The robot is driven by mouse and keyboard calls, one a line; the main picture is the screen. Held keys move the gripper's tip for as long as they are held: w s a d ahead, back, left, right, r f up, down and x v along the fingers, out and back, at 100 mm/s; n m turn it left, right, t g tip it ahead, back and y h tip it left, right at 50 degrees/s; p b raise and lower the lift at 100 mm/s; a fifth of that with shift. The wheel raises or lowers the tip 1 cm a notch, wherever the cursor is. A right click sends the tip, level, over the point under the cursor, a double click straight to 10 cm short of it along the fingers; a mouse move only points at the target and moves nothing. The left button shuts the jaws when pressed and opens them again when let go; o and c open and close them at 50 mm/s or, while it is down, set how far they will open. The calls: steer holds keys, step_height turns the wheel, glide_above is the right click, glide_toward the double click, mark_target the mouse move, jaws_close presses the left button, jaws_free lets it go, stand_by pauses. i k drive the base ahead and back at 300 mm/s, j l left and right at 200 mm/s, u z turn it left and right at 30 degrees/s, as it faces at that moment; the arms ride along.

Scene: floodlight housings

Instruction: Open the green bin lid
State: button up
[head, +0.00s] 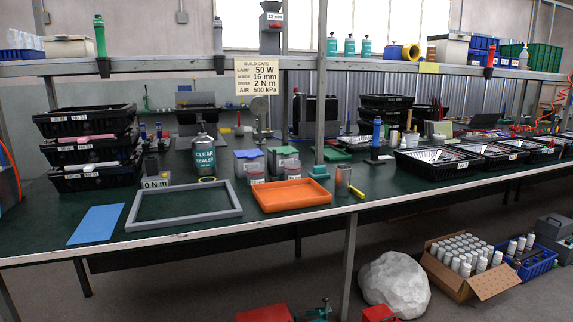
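A small grey bin (284,161) with a green lid (283,150) stands near the middle of the green-topped workbench. Its lid appears to lie shut on top. A similar grey bin (249,166) with a blue-violet lid (249,153) stands just to its left. Small labelled jars (293,173) stand in front and hide the lower front of the bins. My gripper is not in view.
An orange tray (291,195) and a grey frame (184,205) lie in front of the bins. A sealer bottle (204,157) stands to the left. A shelf post (320,100) rises just right of the bins. A shelf (150,65) runs above.

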mark_target(285, 150)
steer(key=i+l+u, duration=0.1)
steer(key=i+l, duration=0.7)
